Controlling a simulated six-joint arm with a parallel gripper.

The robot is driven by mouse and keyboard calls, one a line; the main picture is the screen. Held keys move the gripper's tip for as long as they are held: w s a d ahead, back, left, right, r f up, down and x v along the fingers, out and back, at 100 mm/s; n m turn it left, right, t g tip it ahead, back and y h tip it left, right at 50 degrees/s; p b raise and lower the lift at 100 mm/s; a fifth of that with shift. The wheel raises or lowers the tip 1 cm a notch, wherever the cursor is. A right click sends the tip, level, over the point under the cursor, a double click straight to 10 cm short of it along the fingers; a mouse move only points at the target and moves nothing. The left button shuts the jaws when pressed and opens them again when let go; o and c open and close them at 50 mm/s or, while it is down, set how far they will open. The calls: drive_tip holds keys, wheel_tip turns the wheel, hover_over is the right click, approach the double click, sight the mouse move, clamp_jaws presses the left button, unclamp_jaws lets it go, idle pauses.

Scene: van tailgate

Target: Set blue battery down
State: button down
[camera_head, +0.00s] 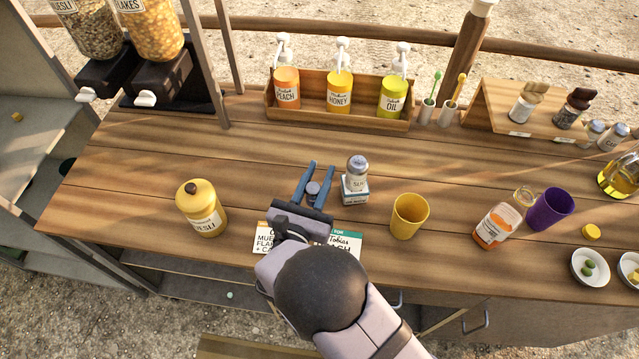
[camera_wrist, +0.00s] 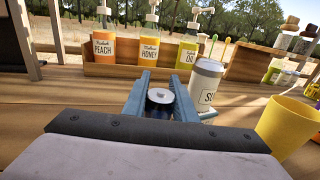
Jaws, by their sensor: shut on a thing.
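A small dark-blue battery (camera_head: 313,188) with a pale metal top sits between my gripper's fingers. In the wrist view the battery (camera_wrist: 160,98) looks upright, with its top face showing. My gripper (camera_head: 319,168) is shut on it, one finger on each side, over the middle of the wooden counter (camera_head: 130,165). In the wrist view my gripper (camera_wrist: 161,83) hides the battery's lower part. I cannot tell whether the battery touches the counter.
A white labelled shaker (camera_head: 355,182) stands close right of my gripper, with a yellow cup (camera_head: 408,217) farther right. A yellow lidded jar (camera_head: 202,210) is at left. Printed cards (camera_head: 347,243) lie in front. Behind, a wooden rack (camera_head: 340,118) holds pump bottles.

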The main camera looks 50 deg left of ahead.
sight(311, 206)
drive_tip(key=shift+f+p, duration=0.4)
drive_tip(key=shift+f, duration=1.65)
drive_tip(key=shift+f, duration=0.1)
drive_tip(key=c, duration=1.4)
unclamp_jaws()
drive_tip(key=shift+c, duration=0.2)
drive_tip(key=shift+r, duration=0.2)
drive_tip(key=b+v, duration=0.3)
drive_tip(key=v, duration=0.8)
drive_tip(key=shift+f+b, duration=0.15)
drive_tip(key=shift+b, duration=0.15)
drive_tip(key=shift+o, duration=0.4)
drive_tip(key=shift+s+d, duration=0.3)
drive_tip(key=shift+s, duration=0.15)
